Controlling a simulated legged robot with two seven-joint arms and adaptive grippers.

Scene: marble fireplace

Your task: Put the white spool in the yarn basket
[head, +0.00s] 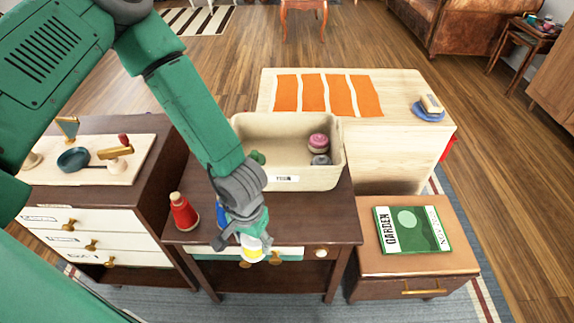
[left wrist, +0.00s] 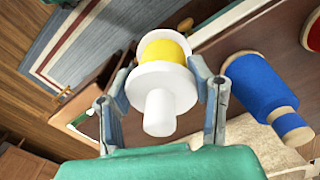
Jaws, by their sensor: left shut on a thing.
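The white spool (head: 252,254), with a yellow band around its middle, is between the fingers of my left gripper (head: 243,236). In the left wrist view the white spool (left wrist: 159,112) sits between both fingertips of the shut gripper (left wrist: 164,92). It is held over the front edge of the dark brown table (head: 330,226). The cream yarn basket (head: 240,127), with a label on its front, stands behind the gripper on the same table. It holds a pink item (head: 318,141), a grey one (head: 320,160) and a green one, partly hidden by my arm. My right gripper is out of view.
A red spool (head: 184,213) stands on the table at the left. A blue spool (left wrist: 262,88) stands close beside the gripper. A green book (head: 411,230) lies on the low stand at right. A cabinet with a tray (head: 110,178) is at left.

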